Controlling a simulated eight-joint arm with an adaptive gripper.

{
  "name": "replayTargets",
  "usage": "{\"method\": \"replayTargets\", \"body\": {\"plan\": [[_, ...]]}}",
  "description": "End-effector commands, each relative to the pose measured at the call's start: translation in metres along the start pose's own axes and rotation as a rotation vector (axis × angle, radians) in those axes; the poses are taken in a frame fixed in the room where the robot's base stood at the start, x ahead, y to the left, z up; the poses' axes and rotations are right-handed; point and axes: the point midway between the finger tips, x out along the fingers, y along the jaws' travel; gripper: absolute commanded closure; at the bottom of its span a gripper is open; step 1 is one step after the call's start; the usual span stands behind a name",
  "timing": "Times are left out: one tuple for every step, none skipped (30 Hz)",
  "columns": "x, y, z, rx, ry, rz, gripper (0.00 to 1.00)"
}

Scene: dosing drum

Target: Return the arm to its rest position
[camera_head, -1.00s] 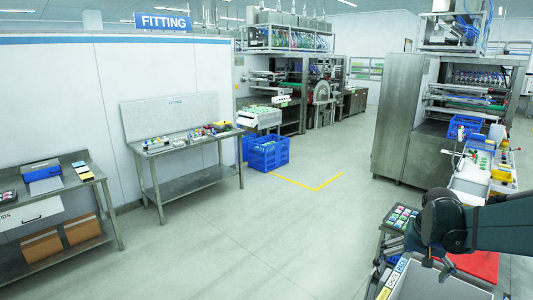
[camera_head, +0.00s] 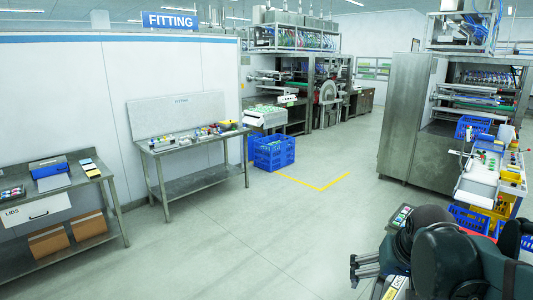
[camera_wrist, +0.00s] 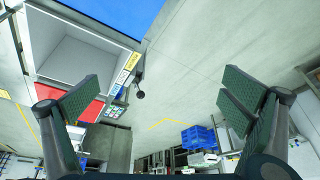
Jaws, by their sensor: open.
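My gripper (camera_head: 357,272) shows at the lower right of the head view, with its fingers pointing left and apart. In the wrist view my gripper (camera_wrist: 150,100) has its two green-padded fingers wide apart with nothing between them. My folded dark arm fills the lower right corner of the head view and hides much of the cart behind it.
A steel fitting table (camera_head: 190,141) stands at centre left, and a lids table (camera_head: 115,212) at the far left. Blue crates (camera_head: 270,152) stand on the floor near yellow tape. A white bin (camera_wrist: 75,58) shows in the wrist view. The middle floor (camera_head: 270,225) is clear.

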Motion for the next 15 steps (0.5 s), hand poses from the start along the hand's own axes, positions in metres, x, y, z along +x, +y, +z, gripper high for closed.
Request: {"method": "replayTargets", "body": {"plan": [[-0.004,-0.006,0.007,-0.013,0.01,-0.005,0.0],[-0.006,-0.009,0.011,-0.02,0.016,-0.008,0.0],[-0.008,-0.013,0.016,-0.029,0.023,-0.012,0.0],[-0.01,-0.016,0.02,-0.036,0.028,-0.015,0.0],[-0.012,-0.018,0.023,-0.042,0.034,-0.018,0.0],[-0.015,-0.022,0.027,-0.051,0.043,-0.022,0.0],[-0.017,-0.025,0.031,-0.059,0.048,-0.025,0.0],[-0.018,-0.028,0.035,-0.066,0.054,-0.028,0.0],[-0.02,-0.031,0.04,-0.074,0.061,-0.032,0.0],[-0.022,-0.033,0.044,-0.081,0.067,-0.035,0.0],[-0.024,-0.036,0.047,-0.088,0.073,-0.039,0.0],[-0.026,-0.039,0.052,-0.097,0.081,-0.043,0.0],[-0.027,-0.042,0.056,-0.103,0.086,-0.046,0.0],[-0.028,-0.044,0.06,-0.109,0.092,-0.049,0.0],[-0.03,-0.047,0.065,-0.118,0.1,-0.053,0.0]]}}
